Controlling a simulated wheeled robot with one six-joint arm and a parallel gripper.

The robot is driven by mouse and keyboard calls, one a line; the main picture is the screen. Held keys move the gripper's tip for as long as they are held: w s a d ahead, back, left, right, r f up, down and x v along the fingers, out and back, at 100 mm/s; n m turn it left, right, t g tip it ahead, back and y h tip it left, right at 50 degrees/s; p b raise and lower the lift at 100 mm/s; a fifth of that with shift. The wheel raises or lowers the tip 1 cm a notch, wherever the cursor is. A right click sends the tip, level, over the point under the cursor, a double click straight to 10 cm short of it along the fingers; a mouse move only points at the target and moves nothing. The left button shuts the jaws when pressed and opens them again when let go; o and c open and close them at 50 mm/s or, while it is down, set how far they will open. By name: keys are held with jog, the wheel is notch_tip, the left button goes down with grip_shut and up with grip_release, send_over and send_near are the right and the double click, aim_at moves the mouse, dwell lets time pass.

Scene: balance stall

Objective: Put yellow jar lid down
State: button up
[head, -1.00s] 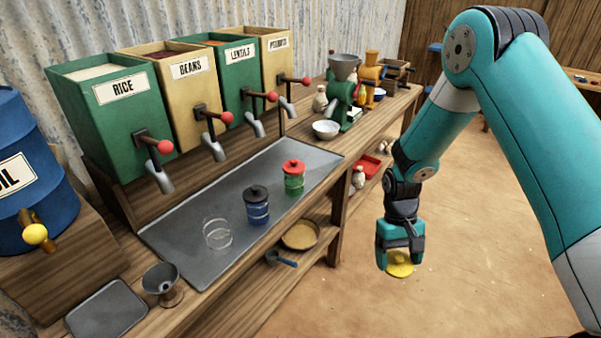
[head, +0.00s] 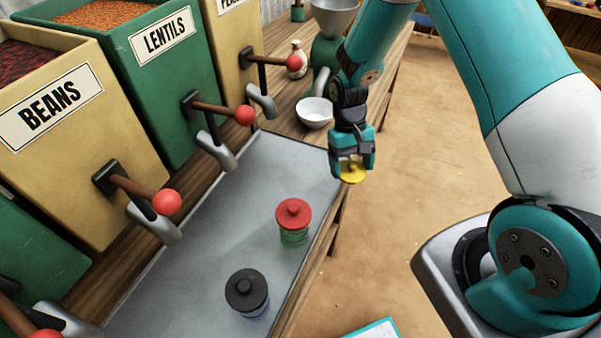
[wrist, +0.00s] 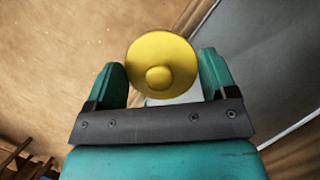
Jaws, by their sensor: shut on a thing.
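The yellow jar lid (head: 352,173) is held in my gripper (head: 353,168), out past the counter's right edge in the head view. In the wrist view the lid (wrist: 162,66) shows as a round disc with a knob facing the camera, between the two teal fingers of my gripper (wrist: 163,80). A metal tray (head: 215,230) lies on the counter. A jar with a red lid (head: 293,222) and a jar with a black lid (head: 247,293) stand upright on it. The clear open jar is not in the current views.
Dispensers for beans (head: 75,125) and lentils (head: 150,75) stand at the left, with red-knobbed levers over the tray. A white bowl (head: 314,112) and a green grinder (head: 328,60) stand beyond the tray. The tray's far end is clear.

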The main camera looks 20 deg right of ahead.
jog(key=w+a+r+m+y+b, duration=0.2)
jog(key=w+a+r+m, duration=0.15)
jog(key=r+m, duration=0.2)
notch_tip(320, 180, up, 8)
jog(key=m+t+y+b, duration=0.2)
jog(key=m+t, duration=0.1)
jog(key=m, duration=0.4)
send_over(310, 200)
jog(key=d, duration=0.1)
jog(key=shift+n, duration=0.25)
jog(key=f, duration=1.2)
jog(key=f+p, duration=0.1)
jog(key=f, duration=0.6)
jog(key=shift+w, duration=0.35)
jog(key=shift+f, duration=0.1)
jog(key=shift+f+b, duration=0.35)
jog(key=shift+f, duration=0.25)
jog(key=o, duration=0.8)
jog(key=shift+g, duration=0.3)
